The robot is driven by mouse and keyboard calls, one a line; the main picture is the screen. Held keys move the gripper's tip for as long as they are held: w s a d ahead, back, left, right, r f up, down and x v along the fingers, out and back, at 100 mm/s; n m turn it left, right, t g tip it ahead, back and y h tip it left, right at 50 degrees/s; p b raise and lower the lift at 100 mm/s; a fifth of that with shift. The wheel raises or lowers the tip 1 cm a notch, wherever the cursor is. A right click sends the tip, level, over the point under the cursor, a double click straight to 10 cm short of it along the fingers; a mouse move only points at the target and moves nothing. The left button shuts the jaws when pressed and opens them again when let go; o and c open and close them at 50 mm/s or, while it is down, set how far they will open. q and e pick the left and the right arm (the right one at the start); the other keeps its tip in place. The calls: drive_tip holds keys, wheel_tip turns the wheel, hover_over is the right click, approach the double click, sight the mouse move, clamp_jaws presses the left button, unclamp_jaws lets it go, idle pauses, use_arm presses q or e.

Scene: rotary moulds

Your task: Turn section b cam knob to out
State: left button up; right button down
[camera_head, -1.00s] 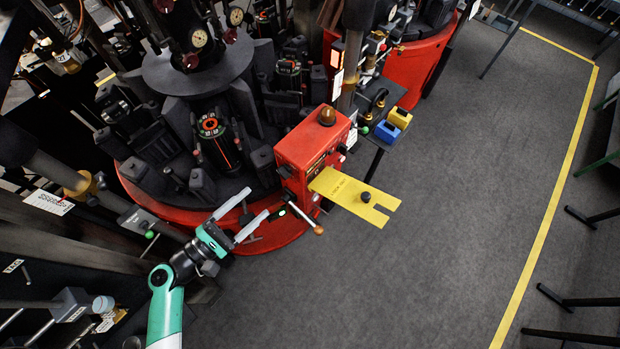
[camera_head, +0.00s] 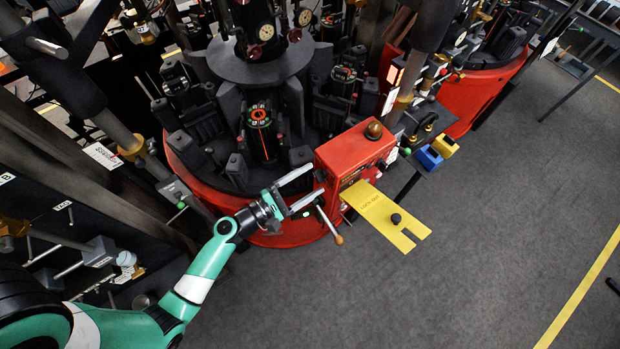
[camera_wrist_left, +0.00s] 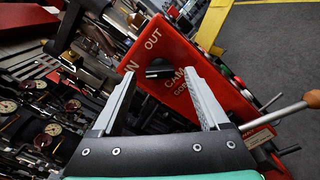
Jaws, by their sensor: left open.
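The red control box (camera_head: 350,150) stands on the rim of the round machine. In the left wrist view its red panel (camera_wrist_left: 168,45) carries the words IN and OUT and partly hidden lettering starting with CAM. A dark knob (camera_wrist_left: 158,71) sits on this panel below the words IN and OUT. My left gripper (camera_head: 317,180) is open, with its fingers pointing at the box's left side. In the left wrist view the open fingers (camera_wrist_left: 160,75) lie on either side of the knob in the picture. I cannot tell whether they touch it, nor which word it points to. My right gripper is out of view.
A lever with a wooden handle (camera_head: 338,238) sticks out below the gripper. A yellow plate (camera_head: 385,215) with a black knob juts from the box's front. Blue (camera_head: 429,158) and yellow bins stand to the right. The grey floor in front is clear.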

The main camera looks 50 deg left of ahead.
use_arm(q)
drive_tip(key=shift+w, duration=0.25)
drive_tip(key=shift+c, duration=0.3)
clamp_jaws()
